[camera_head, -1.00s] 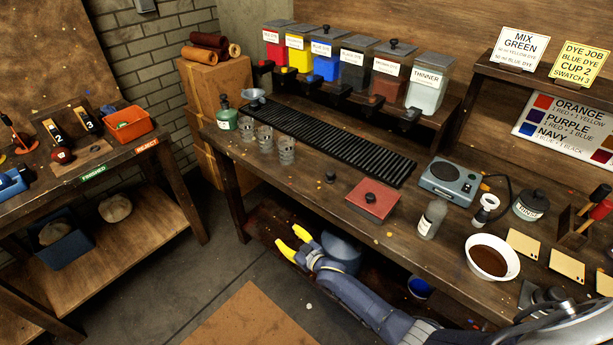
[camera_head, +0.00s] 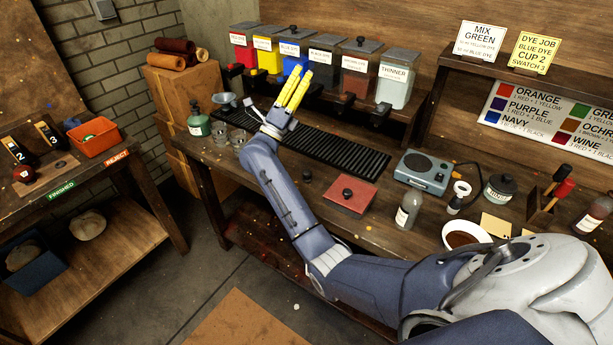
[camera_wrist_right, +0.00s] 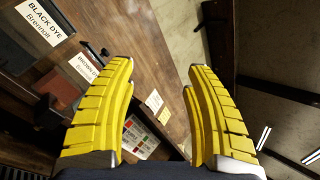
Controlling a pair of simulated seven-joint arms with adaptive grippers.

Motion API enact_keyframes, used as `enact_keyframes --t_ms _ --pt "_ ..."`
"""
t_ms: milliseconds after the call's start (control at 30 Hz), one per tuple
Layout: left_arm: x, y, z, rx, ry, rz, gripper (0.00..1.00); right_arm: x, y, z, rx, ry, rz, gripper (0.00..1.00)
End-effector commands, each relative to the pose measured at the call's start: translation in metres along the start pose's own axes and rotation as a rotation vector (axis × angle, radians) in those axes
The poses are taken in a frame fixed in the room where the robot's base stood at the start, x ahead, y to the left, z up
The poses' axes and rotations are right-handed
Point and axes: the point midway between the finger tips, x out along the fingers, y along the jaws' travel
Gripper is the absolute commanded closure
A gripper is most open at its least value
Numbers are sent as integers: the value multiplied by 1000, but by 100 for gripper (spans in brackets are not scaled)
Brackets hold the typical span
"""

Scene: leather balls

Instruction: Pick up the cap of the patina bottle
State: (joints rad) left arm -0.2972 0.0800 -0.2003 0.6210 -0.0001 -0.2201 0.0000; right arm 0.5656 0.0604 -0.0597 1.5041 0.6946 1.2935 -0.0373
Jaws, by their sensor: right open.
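A green bottle (camera_head: 198,122) with a dark top and a pale label stands at the bench's left end. A grey bottle (camera_head: 408,210) with a white label stands at the right. Their labels are too small to read, so I cannot tell which is the patina bottle. A small dark knob-like piece (camera_head: 307,175) lies on the bench left of the red square block; it may be a cap. My right gripper (camera_head: 298,80) is raised in front of the blue dye container, yellow fingers upward. In the right wrist view its fingers (camera_wrist_right: 160,68) are apart and empty. My left gripper is out of sight.
Dye containers and a thinner container (camera_head: 394,85) line the back shelf. A black ribbed mat (camera_head: 335,150) lies before them. Glass cups (camera_head: 220,135) stand near the green bottle, partly behind my right arm. A red block (camera_head: 350,196), scale (camera_head: 423,172) and white bowl (camera_head: 466,234) occupy the front and right.

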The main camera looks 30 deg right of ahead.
Motion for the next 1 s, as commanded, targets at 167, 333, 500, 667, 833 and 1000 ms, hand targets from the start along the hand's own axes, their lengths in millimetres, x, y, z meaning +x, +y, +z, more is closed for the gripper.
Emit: enact_keyframes --t_ms 167,333,500,667,833,1000 --pt "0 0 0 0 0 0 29 4 34 -86 224 514 198 47" --pt "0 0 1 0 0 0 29 -50 79 -133 411 982 416 47" --pt "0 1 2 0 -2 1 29 -121 109 -133 553 1362 624 47" --pt "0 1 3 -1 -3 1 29 -170 119 -114 636 1596 769 47" --pt "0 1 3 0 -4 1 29 -194 121 -99 676 1714 849 47" --pt "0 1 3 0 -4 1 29 -202 129 -102 682 1737 864 47"
